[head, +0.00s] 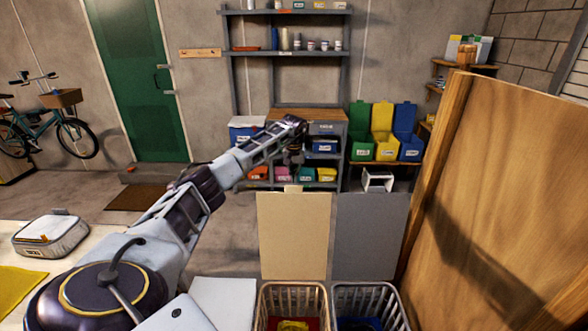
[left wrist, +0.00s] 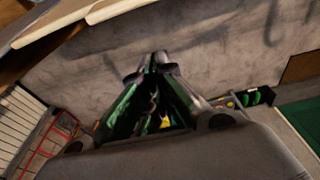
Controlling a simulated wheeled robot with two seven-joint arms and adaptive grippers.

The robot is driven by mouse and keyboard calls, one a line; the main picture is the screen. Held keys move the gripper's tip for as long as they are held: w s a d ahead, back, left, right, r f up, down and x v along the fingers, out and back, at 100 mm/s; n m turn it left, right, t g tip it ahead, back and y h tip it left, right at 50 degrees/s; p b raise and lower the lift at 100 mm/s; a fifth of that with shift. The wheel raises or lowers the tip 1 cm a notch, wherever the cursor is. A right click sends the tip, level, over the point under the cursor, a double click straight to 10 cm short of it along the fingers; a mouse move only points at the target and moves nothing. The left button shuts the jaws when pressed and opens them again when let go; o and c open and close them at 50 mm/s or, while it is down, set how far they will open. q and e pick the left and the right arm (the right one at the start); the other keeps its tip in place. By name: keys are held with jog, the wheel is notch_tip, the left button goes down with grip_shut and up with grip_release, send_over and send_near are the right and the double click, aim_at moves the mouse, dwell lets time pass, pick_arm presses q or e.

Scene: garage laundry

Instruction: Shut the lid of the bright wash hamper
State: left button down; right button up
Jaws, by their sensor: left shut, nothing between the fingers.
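The bright hamper is the cream slatted basket (head: 264,303) at the bottom middle of the head view. Its cream lid (head: 292,235) stands upright behind the opening, with a small tab on its top edge. Red and yellow items lie inside. My left gripper (head: 293,155) shows above and beyond the lid's top edge in the head view; I see no contact with the lid. Its fingers also show in the left wrist view (left wrist: 153,68), brought together and empty. My right gripper is not in view.
A second basket (head: 398,312) with a raised grey lid (head: 371,236) stands right beside the bright one. A tall wooden panel (head: 500,200) blocks the right side. A table (head: 100,250) with a grey case (head: 50,235) is at the left. Shelves (head: 230,90) stand at the back.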

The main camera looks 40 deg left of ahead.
pick_arm(q)
jog(key=s+d+p, duration=0.1)
jog(key=s+d, duration=0.1)
jog(key=s, duration=0.1)
jog(key=shift+d+r+p, duration=0.3)
jog(key=shift+r+p, duration=0.05)
jog(key=shift+r, duration=0.05)
dwell(0.6)
